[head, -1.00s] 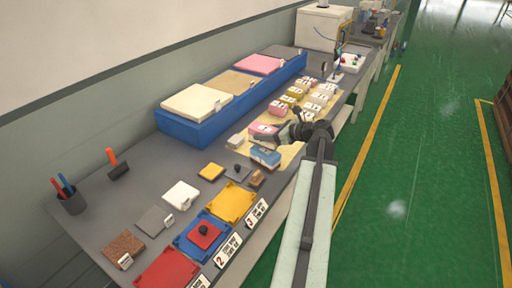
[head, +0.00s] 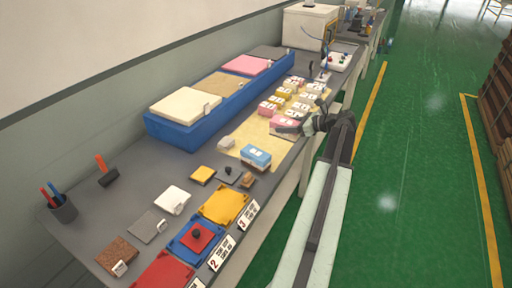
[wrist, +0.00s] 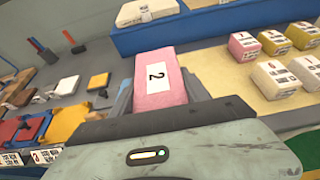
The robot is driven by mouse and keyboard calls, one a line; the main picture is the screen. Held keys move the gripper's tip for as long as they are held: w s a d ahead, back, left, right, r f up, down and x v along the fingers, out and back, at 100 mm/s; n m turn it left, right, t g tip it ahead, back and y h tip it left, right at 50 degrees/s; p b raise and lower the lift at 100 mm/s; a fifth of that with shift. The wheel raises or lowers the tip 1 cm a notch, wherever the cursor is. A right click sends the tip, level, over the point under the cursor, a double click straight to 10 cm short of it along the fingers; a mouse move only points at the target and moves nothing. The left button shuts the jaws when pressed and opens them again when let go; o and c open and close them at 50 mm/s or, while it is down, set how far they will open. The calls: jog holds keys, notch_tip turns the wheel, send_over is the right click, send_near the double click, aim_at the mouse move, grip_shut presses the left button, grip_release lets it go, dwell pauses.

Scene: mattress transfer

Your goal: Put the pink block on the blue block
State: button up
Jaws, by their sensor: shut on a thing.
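The pink block (wrist: 160,85) carries a white label with a "2" and sits between the two fingers of my gripper (wrist: 158,98) in the wrist view. My gripper is shut on it. In the head view the same pink block (head: 284,120) shows at the tip of my gripper (head: 291,127), over the right side of the pale mat. The blue block (head: 256,155) has a white label on top. It stands at the near end of the mat, nearer the camera and left of my gripper, apart from the pink block. I cannot make out the blue block in the wrist view.
Several pink, yellow and white labelled blocks (wrist: 284,78) stand close beyond the held block. A long blue tray (head: 177,136) lies behind. Coloured trays (head: 225,204) and small samples lie nearer the camera.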

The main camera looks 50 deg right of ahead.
jog(key=w+a, duration=0.1)
jog(key=a, duration=0.2)
jog(key=w+a, duration=0.2)
jog(key=a, duration=0.2)
jog(key=w+a+f+b, duration=0.1)
jog(key=w+a, duration=0.1)
jog(key=a, duration=0.2)
jog(key=shift+w+f, duration=0.1)
jog(key=shift+w, duration=0.1)
jog(key=f+b, duration=0.4)
jog(key=shift+w+a, duration=0.2)
jog(key=shift+a, duration=0.15)
jog(key=shift+r, duration=0.25)
jog(key=shift+f, duration=0.15)
jog(key=o, duration=1.5)
